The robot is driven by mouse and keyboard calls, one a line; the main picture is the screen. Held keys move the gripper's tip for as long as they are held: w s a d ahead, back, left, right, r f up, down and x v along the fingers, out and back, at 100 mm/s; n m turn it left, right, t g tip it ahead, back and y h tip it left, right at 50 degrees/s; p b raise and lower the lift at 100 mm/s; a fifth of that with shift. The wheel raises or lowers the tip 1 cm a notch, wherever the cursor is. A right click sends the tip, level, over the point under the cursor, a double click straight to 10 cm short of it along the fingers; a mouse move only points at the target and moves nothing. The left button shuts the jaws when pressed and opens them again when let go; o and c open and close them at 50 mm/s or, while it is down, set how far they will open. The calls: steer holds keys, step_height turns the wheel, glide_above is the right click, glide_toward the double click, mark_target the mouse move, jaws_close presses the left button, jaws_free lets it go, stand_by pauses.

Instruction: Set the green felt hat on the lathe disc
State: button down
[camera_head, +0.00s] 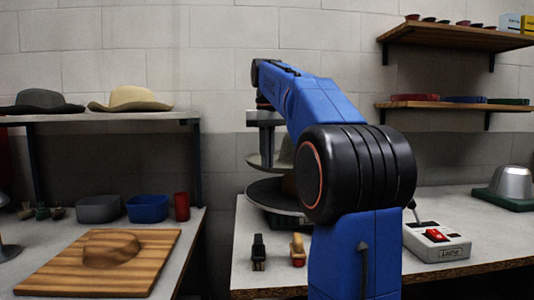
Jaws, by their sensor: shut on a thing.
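The lathe disc (268,193) is a dark round plate on the right bench, partly behind my arm. A gap shows between the brim and the disc at the left.
A striped wooden board (50,270) with a hat-shaped block (110,248) lies on the left table. Dark (42,101) and tan (130,98) hats sit on a shelf. Two small tools (258,252) stand before the disc; a control box (437,243) with a red switch is at right.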

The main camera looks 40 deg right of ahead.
steer(key=shift+f, duration=4.25)
steer(key=c, duration=1.8)
jaws_free()
step_height(320, 180, up, 12)
